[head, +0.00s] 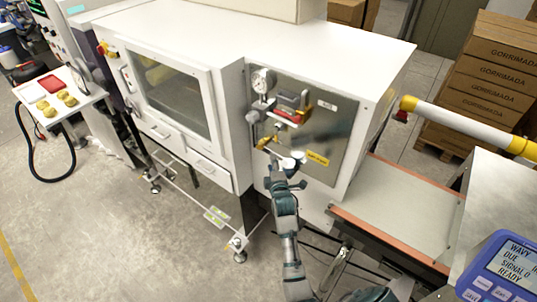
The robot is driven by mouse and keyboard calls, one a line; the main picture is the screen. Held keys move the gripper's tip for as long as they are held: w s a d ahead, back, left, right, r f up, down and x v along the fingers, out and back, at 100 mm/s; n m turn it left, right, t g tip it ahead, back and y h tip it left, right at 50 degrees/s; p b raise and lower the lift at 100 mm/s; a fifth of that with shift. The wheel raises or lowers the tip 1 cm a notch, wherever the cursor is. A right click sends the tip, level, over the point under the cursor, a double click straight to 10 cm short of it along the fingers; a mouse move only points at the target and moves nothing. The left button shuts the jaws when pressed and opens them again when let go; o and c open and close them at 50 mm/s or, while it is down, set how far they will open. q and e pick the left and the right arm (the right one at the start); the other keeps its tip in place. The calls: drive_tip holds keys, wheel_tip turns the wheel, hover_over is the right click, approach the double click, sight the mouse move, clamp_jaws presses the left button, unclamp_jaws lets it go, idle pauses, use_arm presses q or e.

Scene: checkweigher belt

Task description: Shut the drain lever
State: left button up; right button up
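A steel panel (326,135) on the right part of the white machine carries a round gauge, a red-handled fitting (286,116) and, lower down, a small yellow lever (265,142) at the panel's left edge. I cannot tell for sure which of these is the drain lever. My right gripper (279,168) is raised in front of the panel's lower part, just below the yellow lever and pale round parts (292,161). It is small in the view. I cannot tell whether it touches them or whether its fingers are open. My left gripper is not in view.
A conveyor belt (398,200) with orange edges runs right of the machine. A yellow-and-white bar (455,119) juts across above it. A blue display unit (500,272) is at lower right. Cartons (492,80) are stacked behind. Floor at lower left is open.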

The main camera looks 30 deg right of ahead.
sight(269, 152)
drive_tip(key=w, duration=0.6)
drive_tip(key=shift+w+d+f, duration=0.15)
drive_tip(key=shift+d, duration=0.3)
drive_tip(key=shift+d+f, duration=0.15)
drive_tip(key=shift+d, duration=0.55)
clamp_jaws()
drive_tip(key=shift+a+f, duration=0.15)
drive_tip(key=shift+a, duration=0.15)
